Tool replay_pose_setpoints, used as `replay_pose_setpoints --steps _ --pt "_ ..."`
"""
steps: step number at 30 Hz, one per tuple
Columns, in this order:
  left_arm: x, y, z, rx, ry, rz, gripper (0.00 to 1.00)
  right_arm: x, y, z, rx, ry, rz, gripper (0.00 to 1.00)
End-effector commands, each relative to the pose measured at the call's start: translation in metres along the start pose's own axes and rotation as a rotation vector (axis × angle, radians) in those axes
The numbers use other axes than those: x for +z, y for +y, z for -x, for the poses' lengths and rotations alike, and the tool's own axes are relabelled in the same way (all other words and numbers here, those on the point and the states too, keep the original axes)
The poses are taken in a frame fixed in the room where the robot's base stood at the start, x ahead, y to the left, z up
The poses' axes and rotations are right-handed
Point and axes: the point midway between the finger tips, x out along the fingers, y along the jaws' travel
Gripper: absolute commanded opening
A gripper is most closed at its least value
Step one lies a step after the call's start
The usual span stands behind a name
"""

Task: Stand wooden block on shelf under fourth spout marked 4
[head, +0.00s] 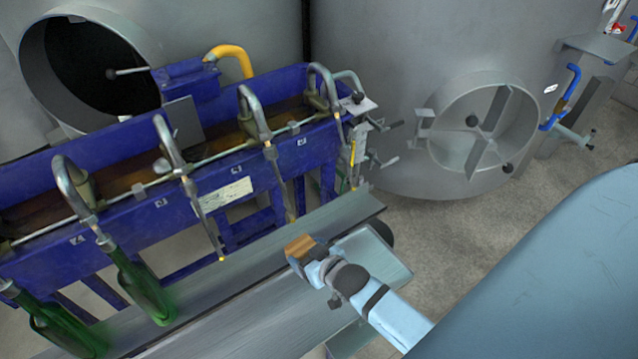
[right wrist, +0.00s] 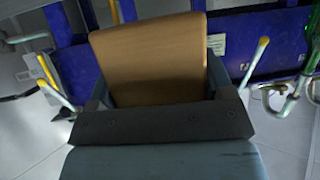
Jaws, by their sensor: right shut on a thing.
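The wooden block (head: 299,247) is held in my right gripper (head: 308,261), which is shut on it. In the right wrist view the tan block (right wrist: 150,65) fills the space between the two fingers. In the head view the block appears over the long grey shelf (head: 335,215), just below a spout's thin tip (head: 292,217). I cannot tell whether it touches the shelf. Several curved metal spouts (head: 250,105) line the blue filler (head: 215,165). Small white number plates (head: 301,142) sit on its front, too small to read surely. My left gripper is out of view.
Green bottles (head: 140,285) hang at the spouts on the left. A lower grey surface (head: 250,325) lies in front of the shelf. Large steel tanks (head: 400,60) stand behind. The shelf's right end is bare, and grey floor (head: 440,240) shows beyond it.

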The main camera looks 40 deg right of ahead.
Motion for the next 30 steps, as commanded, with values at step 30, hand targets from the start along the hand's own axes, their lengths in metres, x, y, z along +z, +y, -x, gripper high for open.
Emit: replay_pose_setpoints --steps 30 --pt "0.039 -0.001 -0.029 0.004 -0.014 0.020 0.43 0.082 0.025 -0.059 -0.013 -0.042 -0.001 0.45"
